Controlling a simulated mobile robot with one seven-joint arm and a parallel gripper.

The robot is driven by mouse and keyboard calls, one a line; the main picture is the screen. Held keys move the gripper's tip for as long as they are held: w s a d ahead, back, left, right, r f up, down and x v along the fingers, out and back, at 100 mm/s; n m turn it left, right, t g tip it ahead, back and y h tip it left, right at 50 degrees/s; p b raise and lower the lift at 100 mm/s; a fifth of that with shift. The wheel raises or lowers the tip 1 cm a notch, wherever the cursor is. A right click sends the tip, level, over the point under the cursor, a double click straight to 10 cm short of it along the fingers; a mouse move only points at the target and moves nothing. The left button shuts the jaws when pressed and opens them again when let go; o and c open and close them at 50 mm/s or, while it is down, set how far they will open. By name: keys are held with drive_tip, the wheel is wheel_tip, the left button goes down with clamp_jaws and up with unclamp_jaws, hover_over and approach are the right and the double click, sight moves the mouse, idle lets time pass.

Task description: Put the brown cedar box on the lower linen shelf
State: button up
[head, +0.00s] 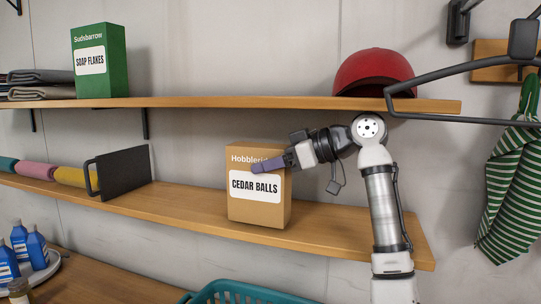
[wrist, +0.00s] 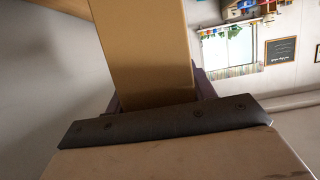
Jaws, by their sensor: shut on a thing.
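The brown cedar box (head: 256,213), labelled "CEDAR BALLS", is upright at the lower linen shelf (head: 330,227) in the head view, near the middle of the shelf. Its base appears to meet the shelf board, though a small gap cannot be ruled out. My gripper (head: 268,166) reaches in from the right and is shut on the upper part of the box. In the wrist view the box (wrist: 143,50) fills the space between the fingers. The far finger is hidden behind the box in the head view.
A dark bookend-like panel (head: 124,174) and rolled cloths (head: 37,171) stand left on the lower shelf. The upper shelf (head: 230,103) holds a green soap flakes box (head: 99,60) and a red cap (head: 373,72). A black rail (head: 460,70) juts out at right. The lower shelf is clear either side of the box.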

drive_tip(key=shift+f, duration=0.25)
drive_tip(key=shift+f, duration=0.2)
drive_tip(key=o, duration=1.5)
drive_tip(key=shift+c, duration=0.2)
drive_tip(key=s+d+r+b, duration=0.1)
drive_tip(key=s+d+b, duration=0.2)
drive_tip(key=d, duration=1.1)
drive_tip(key=shift+s+r, duration=0.2)
drive_tip(key=shift+s, duration=0.65)
